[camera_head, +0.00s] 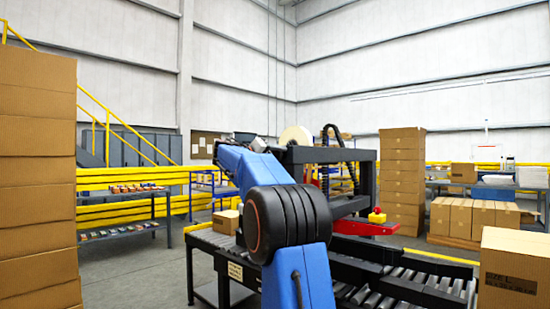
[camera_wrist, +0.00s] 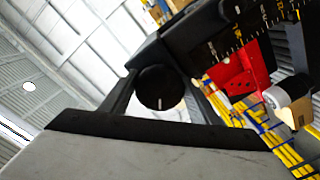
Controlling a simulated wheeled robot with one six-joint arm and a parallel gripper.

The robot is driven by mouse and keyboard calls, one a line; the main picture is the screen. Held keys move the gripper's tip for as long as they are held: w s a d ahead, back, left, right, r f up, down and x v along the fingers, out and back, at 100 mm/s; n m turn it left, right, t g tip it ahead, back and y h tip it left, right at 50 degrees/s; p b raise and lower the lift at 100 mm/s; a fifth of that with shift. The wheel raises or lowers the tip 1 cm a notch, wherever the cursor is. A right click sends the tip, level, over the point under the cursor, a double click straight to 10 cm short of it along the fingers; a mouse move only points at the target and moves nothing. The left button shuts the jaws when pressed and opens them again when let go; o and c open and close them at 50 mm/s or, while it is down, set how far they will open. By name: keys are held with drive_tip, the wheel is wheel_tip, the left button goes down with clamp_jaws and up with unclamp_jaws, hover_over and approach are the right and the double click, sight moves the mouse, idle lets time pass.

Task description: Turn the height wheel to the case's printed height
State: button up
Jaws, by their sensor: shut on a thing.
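In the wrist view, a round black wheel (camera_wrist: 156,78) with a short white mark low on its face sits between the two dark fingers of my gripper (camera_wrist: 163,98), which is shut on it. A dark plate with a white tick scale and letters (camera_wrist: 238,44) is above right of it; I cannot read its setting. In the head view, my blue arm reaches to the black machine frame (camera_head: 366,158) and hides the gripper and wheel. A cardboard case (camera_head: 512,255) with dark print stands at the right front; the print is too small to read.
A roller conveyor (camera_head: 425,287) runs through the machine, with a small carton (camera_head: 226,221) at its left part. A red arm (camera_head: 362,228) with a yellow-red button sticks out right. Tall carton stacks stand at the left (camera_head: 36,180) and behind (camera_head: 402,175).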

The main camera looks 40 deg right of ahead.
drive_tip(key=n, duration=0.7)
drive_tip(key=shift+r, duration=0.15)
drive_tip(key=n, duration=0.3)
drive_tip(key=shift+n, duration=0.4)
drive_tip(key=n, duration=0.3)
drive_tip(key=shift+r+n, duration=0.1)
drive_tip(key=shift+n, duration=0.2)
drive_tip(key=n, duration=0.3)
drive_tip(key=shift+w+g, duration=0.1)
drive_tip(key=shift+g, duration=0.2)
drive_tip(key=n, duration=0.7)
drive_tip(key=shift+w+n, duration=0.1)
drive_tip(key=shift+n, duration=2)
